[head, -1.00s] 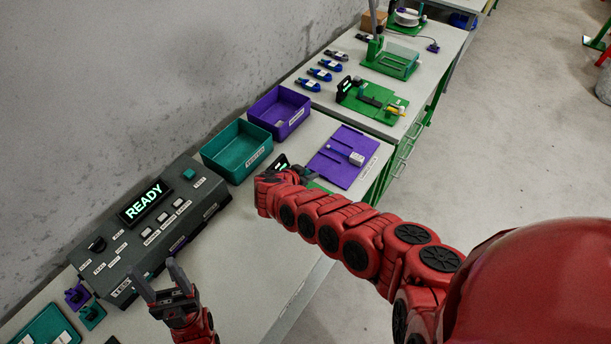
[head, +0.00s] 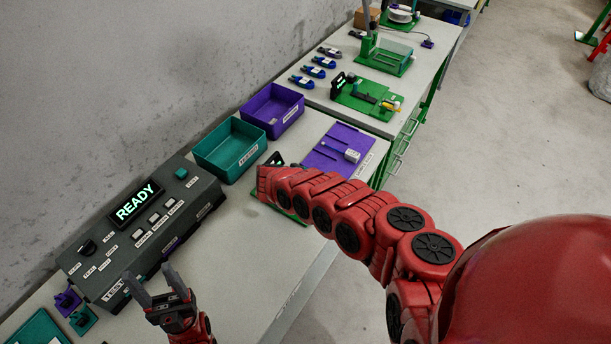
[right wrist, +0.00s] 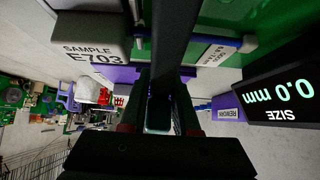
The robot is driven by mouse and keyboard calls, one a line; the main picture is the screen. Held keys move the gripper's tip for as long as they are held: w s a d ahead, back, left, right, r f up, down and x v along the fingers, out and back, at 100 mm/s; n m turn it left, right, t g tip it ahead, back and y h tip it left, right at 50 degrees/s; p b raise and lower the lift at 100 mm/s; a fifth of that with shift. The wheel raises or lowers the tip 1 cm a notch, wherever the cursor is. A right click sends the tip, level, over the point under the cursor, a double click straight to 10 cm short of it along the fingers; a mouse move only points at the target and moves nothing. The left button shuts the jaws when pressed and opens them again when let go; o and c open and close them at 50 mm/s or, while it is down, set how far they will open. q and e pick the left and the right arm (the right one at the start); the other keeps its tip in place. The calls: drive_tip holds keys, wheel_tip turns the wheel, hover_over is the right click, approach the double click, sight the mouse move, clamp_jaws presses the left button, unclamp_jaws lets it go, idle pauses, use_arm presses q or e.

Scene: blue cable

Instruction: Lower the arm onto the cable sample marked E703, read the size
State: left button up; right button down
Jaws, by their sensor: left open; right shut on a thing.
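In the right wrist view a white block marked E703 (right wrist: 90,38) is at upper left. A thin cable with blue parts (right wrist: 246,43) runs across behind a dark bar, which looks like the gauge's arm (right wrist: 178,45). My right gripper (right wrist: 160,95) is shut on that arm; the exact contact is dark. Whether the arm touches the cable I cannot tell. The size display (right wrist: 280,95) reads 0.0 mm, upside down. In the head view my red right arm hides most of the green gauge base (head: 291,209) and the right gripper. My left gripper (head: 153,278) is open and empty.
A grey console (head: 145,235) showing READY stands along the wall. A teal bin (head: 230,168) and a purple bin (head: 291,128) are behind the gauge. A purple board (head: 325,160) lies to its right. The front of the table (head: 245,255) is clear.

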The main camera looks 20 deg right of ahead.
drive_tip(key=shift+s+a+f, duration=0.2)
drive_tip(key=shift+s+f, duration=0.05)
drive_tip(key=shift+f, duration=0.05)
drive_tip(key=c, duration=1)
unclamp_jaws()
drive_tip(key=shift+c, duration=0.2)
drive_tip(key=o, duration=0.4)
drive_tip(key=shift+r, duration=0.2)
drive_tip(key=shift+w+r, duration=0.1)
